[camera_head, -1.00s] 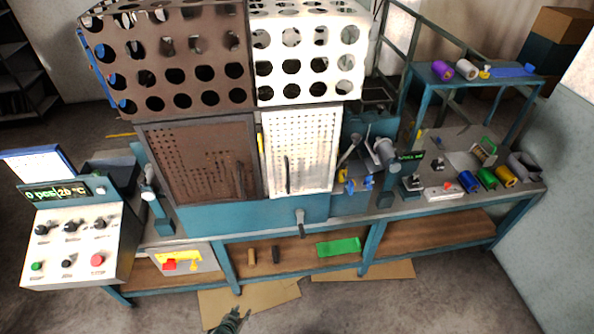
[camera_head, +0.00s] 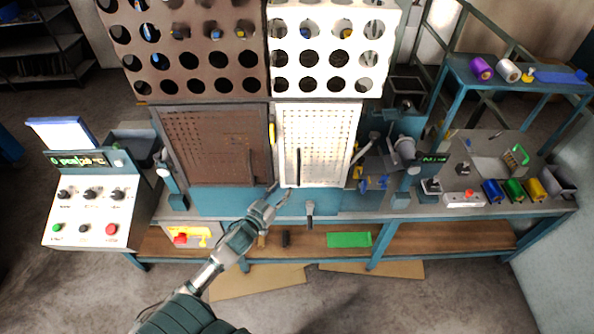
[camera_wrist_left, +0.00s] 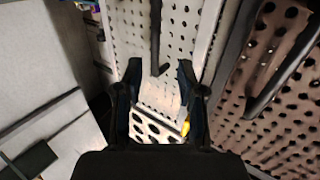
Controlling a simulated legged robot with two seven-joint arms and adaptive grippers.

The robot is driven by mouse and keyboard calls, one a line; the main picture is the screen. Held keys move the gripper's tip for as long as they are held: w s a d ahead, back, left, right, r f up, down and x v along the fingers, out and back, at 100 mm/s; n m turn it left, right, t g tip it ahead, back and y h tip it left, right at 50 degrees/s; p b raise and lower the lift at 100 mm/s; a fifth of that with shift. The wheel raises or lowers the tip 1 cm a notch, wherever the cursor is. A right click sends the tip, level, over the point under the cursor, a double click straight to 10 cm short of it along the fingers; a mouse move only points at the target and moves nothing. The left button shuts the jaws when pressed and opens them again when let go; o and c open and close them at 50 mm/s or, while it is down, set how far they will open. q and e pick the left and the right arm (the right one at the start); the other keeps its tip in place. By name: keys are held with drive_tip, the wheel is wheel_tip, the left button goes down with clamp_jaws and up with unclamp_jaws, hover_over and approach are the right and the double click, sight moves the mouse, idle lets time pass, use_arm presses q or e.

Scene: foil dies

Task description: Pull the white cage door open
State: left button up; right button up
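The white cage door (camera_head: 336,145) is a perforated panel and looks shut. Its dark vertical handle (camera_head: 298,163) is near its left edge. My left gripper (camera_head: 278,194) is just below and left of this handle, in front of the cabinet's lower edge. In the left wrist view its two dark fingers (camera_wrist_left: 160,82) are spread apart with nothing held. The white door's handle (camera_wrist_left: 155,42) there ends just beyond and between the fingertips; I cannot tell that they touch. My right gripper is not in view.
The brown perforated door (camera_head: 218,145) is left of the white one, with its own handle (camera_wrist_left: 285,80). A lever (camera_head: 309,211) hangs below the white door. A control box (camera_head: 90,205) stands left; spools and tools (camera_head: 515,190) are at right.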

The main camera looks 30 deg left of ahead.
sight(298, 174)
use_arm(q)
drive_tip(key=w, duration=0.3)
drive_tip(key=w+d, duration=0.1)
drive_tip(key=w, duration=0.1)
drive_tip(key=w+p, duration=0.1)
drive_tip(key=w, duration=0.2)
drive_tip(key=shift+w+d+r, duration=0.15)
drive_tip(key=shift+w, duration=0.75)
drive_tip(key=shift+a, duration=0.3)
drive_tip(key=shift+c, duration=1.1)
drive_tip(key=shift+d, duration=0.1)
clamp_jaws()
drive_tip(key=shift+d, duration=0.1)
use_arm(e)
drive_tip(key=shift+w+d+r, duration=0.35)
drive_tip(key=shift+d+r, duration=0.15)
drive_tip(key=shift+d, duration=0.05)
